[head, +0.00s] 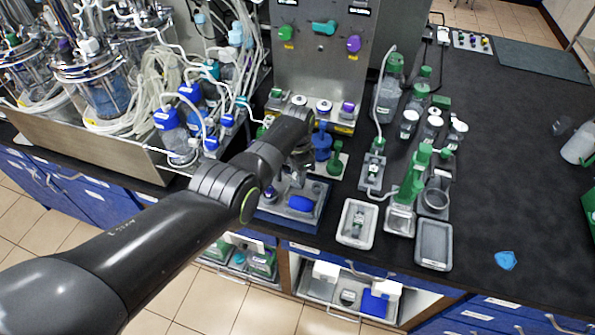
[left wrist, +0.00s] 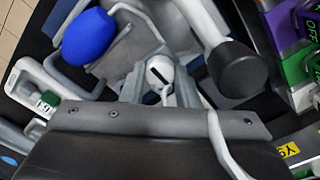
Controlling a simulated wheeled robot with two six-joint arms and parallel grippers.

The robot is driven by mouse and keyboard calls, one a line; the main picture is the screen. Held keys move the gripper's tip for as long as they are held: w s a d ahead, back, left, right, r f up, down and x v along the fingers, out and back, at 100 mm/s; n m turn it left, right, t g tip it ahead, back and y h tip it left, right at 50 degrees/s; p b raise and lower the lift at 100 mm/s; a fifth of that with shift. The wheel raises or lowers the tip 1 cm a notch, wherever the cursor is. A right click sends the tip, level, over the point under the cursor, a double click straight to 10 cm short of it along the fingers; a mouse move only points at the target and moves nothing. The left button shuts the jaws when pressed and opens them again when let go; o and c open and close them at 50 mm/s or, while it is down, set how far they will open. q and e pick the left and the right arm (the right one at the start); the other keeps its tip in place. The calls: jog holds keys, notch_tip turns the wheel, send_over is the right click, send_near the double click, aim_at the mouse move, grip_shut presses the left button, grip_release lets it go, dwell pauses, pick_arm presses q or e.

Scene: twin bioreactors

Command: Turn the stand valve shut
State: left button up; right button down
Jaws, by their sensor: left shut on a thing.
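In the left wrist view a small white round knob with a dark slot (left wrist: 160,70) sits between the fingers of my left gripper (left wrist: 158,88); it looks like the stand valve, though its label cannot be read. The gripper is shut on it. In the head view my left gripper (head: 301,160) is low over the blue-grey stand tray (head: 318,213), and my arm hides the knob there. A blue oval bulb (head: 300,203) lies on the tray, and it also shows in the left wrist view (left wrist: 88,35). My right gripper is not in view.
A steel panel with green, teal and purple knobs (head: 323,27) rises behind. Glass reactors with tubing (head: 100,85) stand at left. Green-capped bottles (head: 388,88) and white trays (head: 357,222) stand close at right. The black bench (head: 500,170) is mostly clear farther right.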

pick_arm(q)
jog(key=o, duration=1)
jog(key=shift+r, duration=0.1)
notch_tip(320, 180, up, 6)
jog(key=shift+r+p, duration=0.2)
jog(key=shift+p, duration=0.85)
notch_tip(320, 180, up, 11)
jog(key=shift+f+b, duration=0.1)
jog(key=shift+b, duration=0.75)
